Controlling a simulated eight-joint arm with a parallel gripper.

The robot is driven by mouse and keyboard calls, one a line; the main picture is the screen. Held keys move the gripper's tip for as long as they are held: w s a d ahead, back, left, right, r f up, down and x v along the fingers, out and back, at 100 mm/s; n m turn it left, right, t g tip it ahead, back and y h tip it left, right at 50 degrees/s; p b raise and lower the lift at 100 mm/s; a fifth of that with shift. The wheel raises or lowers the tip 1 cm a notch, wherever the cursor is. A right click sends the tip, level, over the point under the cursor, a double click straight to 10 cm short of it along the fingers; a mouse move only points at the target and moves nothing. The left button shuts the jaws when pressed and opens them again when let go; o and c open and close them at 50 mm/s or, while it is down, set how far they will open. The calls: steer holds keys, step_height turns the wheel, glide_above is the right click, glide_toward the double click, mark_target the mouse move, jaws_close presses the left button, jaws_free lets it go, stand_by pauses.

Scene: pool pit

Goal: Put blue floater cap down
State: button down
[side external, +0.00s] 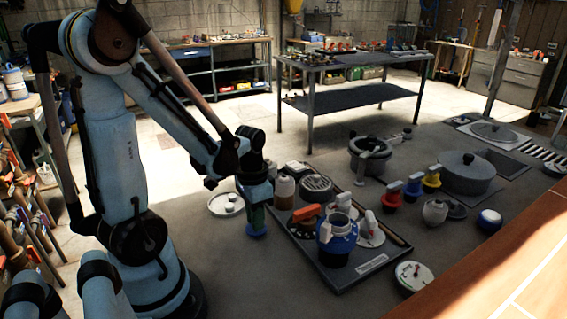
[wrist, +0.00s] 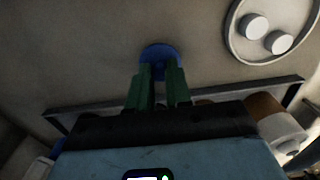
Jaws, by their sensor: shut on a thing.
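The blue floater cap (side external: 257,233) is a small round blue disc, held at the lower end of my gripper (side external: 257,222). It also shows in the wrist view (wrist: 160,52), in front of the green fingertips (wrist: 158,70). The fingers are shut on it and hide part of it. In the side view the cap appears low at the grey surface, beside the left edge of the dark tray (side external: 345,279). I cannot tell whether it touches the surface.
A round pale dish (side external: 213,210) with two white discs lies left of my gripper. The tray holds a blue jug (side external: 336,244), a brown-and-white bottle (side external: 284,190) and other parts. A grey pot (side external: 467,176) stands farther right. Bare floor (wrist: 90,60) surrounds the cap.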

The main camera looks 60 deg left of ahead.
steer(key=shift+f, duration=0.1)
steer(key=c, duration=1)
jaws_free()
steer(key=shift+c, duration=0.2)
step_height(320, 180, up, 12)
steer(key=w+d+t, duration=0.5)
steer(key=d+t, duration=0.2)
steer(key=d, duration=0.4)
steer(key=shift+d, duration=0.3)
